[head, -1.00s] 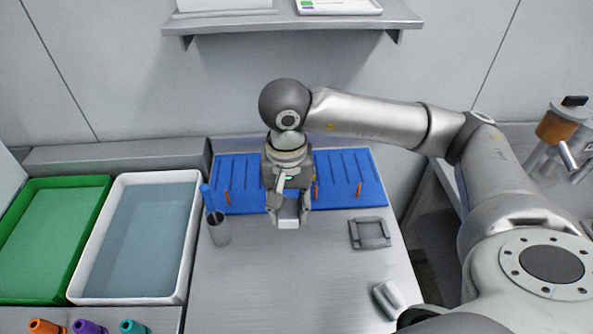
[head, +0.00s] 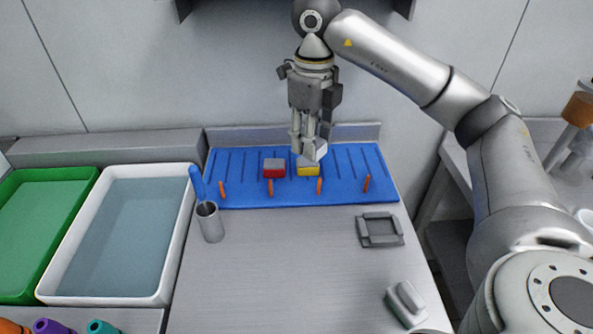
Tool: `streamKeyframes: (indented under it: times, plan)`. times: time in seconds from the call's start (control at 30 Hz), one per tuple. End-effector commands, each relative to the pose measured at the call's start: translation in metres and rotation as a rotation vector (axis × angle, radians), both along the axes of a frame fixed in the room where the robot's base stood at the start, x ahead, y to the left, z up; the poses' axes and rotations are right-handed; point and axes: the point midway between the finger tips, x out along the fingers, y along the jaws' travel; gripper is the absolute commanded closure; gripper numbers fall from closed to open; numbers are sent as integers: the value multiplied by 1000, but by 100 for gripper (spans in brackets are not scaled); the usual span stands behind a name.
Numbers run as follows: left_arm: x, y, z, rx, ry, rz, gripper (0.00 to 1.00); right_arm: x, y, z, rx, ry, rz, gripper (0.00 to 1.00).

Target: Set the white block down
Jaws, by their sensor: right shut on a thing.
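My right gripper (head: 311,142) is shut on the white block (head: 319,152). It holds the block, which looks tilted, in front of or above the blue rack (head: 235,193) in the head view. A yellow block (head: 307,171) sits on the rack just below the white block in the picture. A red block (head: 274,172) with a grey top sits to its left. The gripper's fingers partly hide the white block, and I cannot tell its exact height. My left gripper is not in view.
A grey square frame (head: 380,243) lies on the table (head: 270,265), with a grey-white device (head: 405,303) nearer the front. A metal cup (head: 210,225) with a blue-handled tool stands at the left. A white bin (head: 65,298) and a green bin (head: 30,235) are beyond it. The table's middle is clear.

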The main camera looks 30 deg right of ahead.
Motion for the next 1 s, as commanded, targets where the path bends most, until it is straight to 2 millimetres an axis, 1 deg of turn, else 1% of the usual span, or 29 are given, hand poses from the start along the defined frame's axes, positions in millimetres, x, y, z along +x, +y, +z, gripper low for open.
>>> streamKeyframes:
  times: [0.03, 0.13, 0.23, 0.53, 0.6, 0.7, 0.8, 1.0]
  plan:
    - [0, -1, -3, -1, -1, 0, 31, 1, -2, -1, 0, -1, -36, 90]
    - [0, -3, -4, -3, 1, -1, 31, 3, -7, -1, 1, 0, -83, 90]
    - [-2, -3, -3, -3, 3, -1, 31, 6, -21, -6, 0, 3, -98, 90]
    - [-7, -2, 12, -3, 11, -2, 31, 28, -91, -36, -2, 4, -98, 90]
    - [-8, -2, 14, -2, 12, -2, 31, 31, -102, -52, -1, 6, -94, 90]
    - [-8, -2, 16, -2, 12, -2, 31, 36, -115, -69, -1, 4, -92, 90]
    - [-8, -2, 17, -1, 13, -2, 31, 39, -125, -81, -2, 1, -90, 90]
    - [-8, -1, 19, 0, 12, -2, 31, 42, -134, -94, -1, 3, -90, 90]
